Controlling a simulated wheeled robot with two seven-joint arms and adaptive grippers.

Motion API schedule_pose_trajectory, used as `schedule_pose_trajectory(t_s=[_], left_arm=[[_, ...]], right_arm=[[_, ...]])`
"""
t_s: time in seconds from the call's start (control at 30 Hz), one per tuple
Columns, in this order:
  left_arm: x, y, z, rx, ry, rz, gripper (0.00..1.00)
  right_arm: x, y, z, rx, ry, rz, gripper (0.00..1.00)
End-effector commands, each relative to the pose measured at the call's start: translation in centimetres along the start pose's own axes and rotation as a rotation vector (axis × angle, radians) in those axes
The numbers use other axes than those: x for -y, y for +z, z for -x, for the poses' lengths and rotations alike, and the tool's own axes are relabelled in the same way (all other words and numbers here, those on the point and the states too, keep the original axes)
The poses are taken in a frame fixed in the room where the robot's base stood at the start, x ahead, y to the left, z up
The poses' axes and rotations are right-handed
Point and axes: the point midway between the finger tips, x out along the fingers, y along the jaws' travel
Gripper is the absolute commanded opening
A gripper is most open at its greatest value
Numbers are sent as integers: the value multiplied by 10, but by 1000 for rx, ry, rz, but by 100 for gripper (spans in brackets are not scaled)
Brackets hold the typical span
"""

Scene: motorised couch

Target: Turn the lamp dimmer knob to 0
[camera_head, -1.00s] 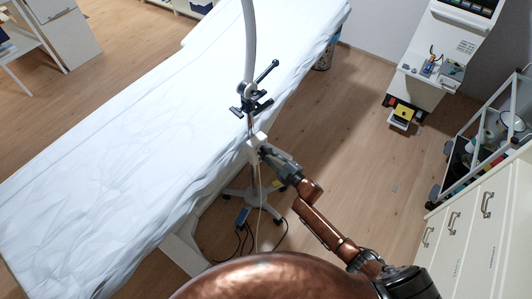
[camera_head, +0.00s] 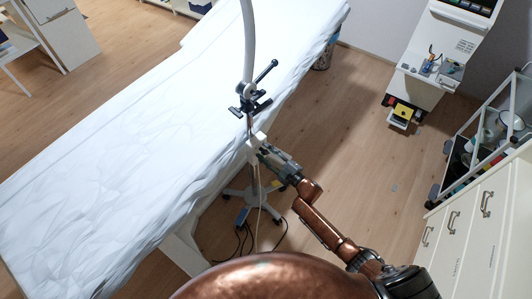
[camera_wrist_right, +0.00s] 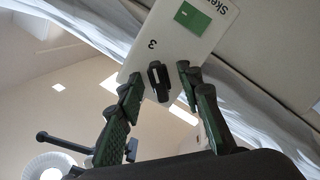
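The lamp's white dimmer box (camera_head: 256,143) is on the lamp stand beside the couch. In the right wrist view the box (camera_wrist_right: 185,38) shows a green label and an upside-down "3". The black dimmer knob (camera_wrist_right: 158,82) has a white pointer line and stands out from the box face. My right gripper (camera_head: 263,150) is close to the box. In the right wrist view its two fingers (camera_wrist_right: 158,80) are apart on either side of the knob, with visible gaps. I cannot see a 0 mark. My left gripper is not in view.
The white-covered couch (camera_head: 130,140) fills the left and middle. The lamp's grey pole (camera_head: 249,45) rises above a black clamp (camera_head: 250,100) with a handle. The stand's wheeled base and cables are on the floor below. White drawers (camera_head: 470,235) stand at the right.

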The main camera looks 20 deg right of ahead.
Motion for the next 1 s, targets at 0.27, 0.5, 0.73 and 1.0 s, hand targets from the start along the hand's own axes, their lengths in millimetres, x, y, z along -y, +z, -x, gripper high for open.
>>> schedule_pose_trajectory(t_s=[0.27,0.5,0.73,1.0], left_arm=[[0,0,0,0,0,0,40],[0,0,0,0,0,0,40],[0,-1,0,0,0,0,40],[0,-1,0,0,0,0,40]], right_arm=[[1,1,35,3,-1,-1,33],[0,2,84,3,-1,0,33],[0,1,113,2,-1,1,33],[0,1,119,1,0,1,33]])
